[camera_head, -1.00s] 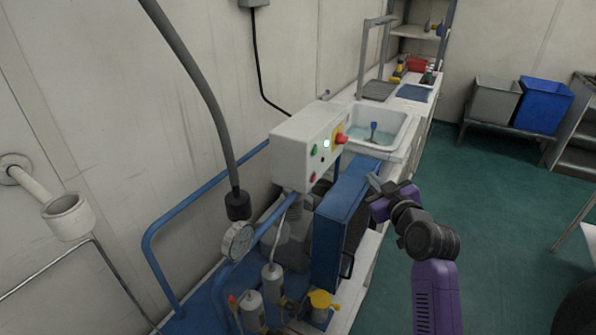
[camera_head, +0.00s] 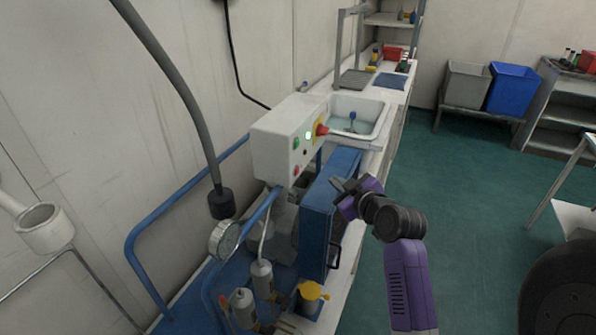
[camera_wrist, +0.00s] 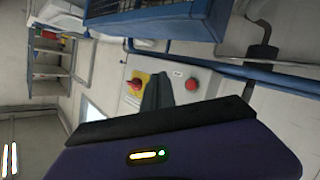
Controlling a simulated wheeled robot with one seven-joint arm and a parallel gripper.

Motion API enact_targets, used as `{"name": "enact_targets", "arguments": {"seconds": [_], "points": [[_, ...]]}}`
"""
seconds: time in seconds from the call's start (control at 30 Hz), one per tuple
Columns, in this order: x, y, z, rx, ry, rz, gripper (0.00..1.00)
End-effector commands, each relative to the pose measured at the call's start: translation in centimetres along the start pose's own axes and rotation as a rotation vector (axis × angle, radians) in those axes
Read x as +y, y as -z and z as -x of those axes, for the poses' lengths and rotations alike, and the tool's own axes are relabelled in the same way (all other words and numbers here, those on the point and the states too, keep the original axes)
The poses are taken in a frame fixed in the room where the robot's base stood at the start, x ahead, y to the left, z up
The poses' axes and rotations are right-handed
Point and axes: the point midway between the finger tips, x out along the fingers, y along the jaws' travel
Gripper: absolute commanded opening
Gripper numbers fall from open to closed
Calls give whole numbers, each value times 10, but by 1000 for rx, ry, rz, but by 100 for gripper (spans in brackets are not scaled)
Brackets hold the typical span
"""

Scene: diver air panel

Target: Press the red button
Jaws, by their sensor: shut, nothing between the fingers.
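A white control box (camera_head: 285,140) is fixed by the wall in the head view. Its face carries a small red button (camera_head: 297,170) low down, a green button (camera_head: 296,143), a lit white lamp (camera_head: 308,135) and a larger red knob (camera_head: 322,130) on a yellow plate. My gripper (camera_head: 338,184) is shut and empty, to the right of the box and apart from it. In the wrist view the dark fingers (camera_wrist: 157,92) show between the red button (camera_wrist: 191,84) and the red knob (camera_wrist: 137,83). The fingers hide part of the panel; the green button is not seen there.
A blue cabinet (camera_head: 322,215) stands below the box, close to my gripper. A sink (camera_head: 359,116) lies behind the box. Blue pipes, a gauge (camera_head: 224,238) and a hanging grey hose (camera_head: 180,85) are at the left.

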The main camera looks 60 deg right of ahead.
Motion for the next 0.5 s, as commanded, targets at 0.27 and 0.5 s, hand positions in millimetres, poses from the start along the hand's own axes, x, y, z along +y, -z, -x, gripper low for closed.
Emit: {"name": "enact_targets", "arguments": {"seconds": [0.27,0.5], "points": [[-19,20,-26,1,2,2,0],[-32,34,-44,1,2,1,0]]}}
